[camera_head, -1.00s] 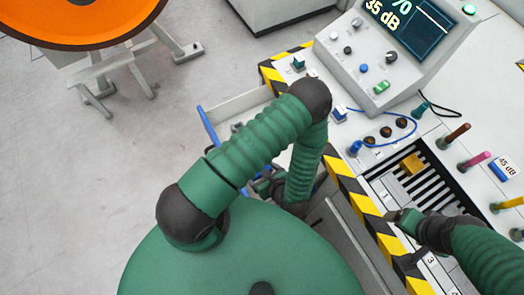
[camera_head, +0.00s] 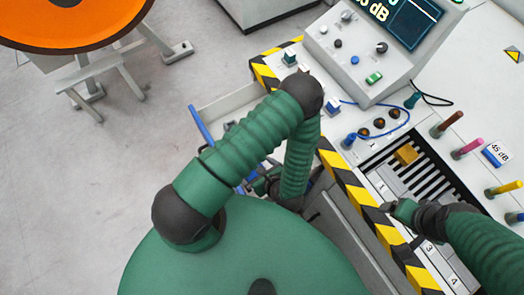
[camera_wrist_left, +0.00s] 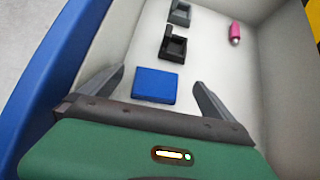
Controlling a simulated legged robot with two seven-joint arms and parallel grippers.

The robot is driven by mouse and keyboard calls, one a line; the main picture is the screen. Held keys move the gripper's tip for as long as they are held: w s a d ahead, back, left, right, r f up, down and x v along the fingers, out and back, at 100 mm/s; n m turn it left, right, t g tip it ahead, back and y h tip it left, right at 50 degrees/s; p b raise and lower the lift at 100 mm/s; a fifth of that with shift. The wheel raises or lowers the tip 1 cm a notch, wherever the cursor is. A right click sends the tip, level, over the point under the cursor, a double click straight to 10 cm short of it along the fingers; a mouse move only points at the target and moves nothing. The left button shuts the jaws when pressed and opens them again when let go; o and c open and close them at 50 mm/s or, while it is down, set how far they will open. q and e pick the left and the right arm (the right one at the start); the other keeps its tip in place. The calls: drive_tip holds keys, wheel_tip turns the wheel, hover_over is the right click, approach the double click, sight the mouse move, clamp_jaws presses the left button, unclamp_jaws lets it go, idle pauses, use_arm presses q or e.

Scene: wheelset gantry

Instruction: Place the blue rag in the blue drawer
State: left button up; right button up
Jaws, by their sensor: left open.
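The drawer with a blue front (camera_head: 203,127) stands pulled open; its blue edge (camera_wrist_left: 45,85) and pale inside also show in the left wrist view. A flat blue square, which looks like the folded blue rag (camera_wrist_left: 156,86), lies on the drawer floor. My left gripper (camera_wrist_left: 158,75) is open over the drawer, with the blue square between its spread fingers and a gap on each side. In the head view my left arm mostly hides that gripper and the drawer's inside. My right gripper (camera_head: 392,208) is over the console's near edge; its fingers are too small to read.
In the drawer, farther in, are a black open holder (camera_wrist_left: 173,46), a grey one (camera_wrist_left: 180,14) and a pink marker (camera_wrist_left: 235,33). An orange wheel (camera_head: 70,20) stands at upper left.

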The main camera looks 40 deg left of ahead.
use_arm(q)
drive_tip(key=v, duration=1.2)
drive_tip(key=s+a+r+n+g+h, duration=0.25)
drive_tip(key=a+r+n+g, duration=0.35)
drive_tip(key=r+n, duration=0.45)
drive_tip(key=w+r+n+t+h, duration=0.5)
drive_tip(key=w+n, duration=0.4)
drive_tip(key=n, duration=0.2)
drive_tip(key=shift+w+d+r+h+p, duration=0.35)
drive_tip(key=shift+d+r+h+p, duration=0.15)
drive_tip(key=shift+r, duration=0.45)
drive_tip(key=shift+n, duration=0.25)
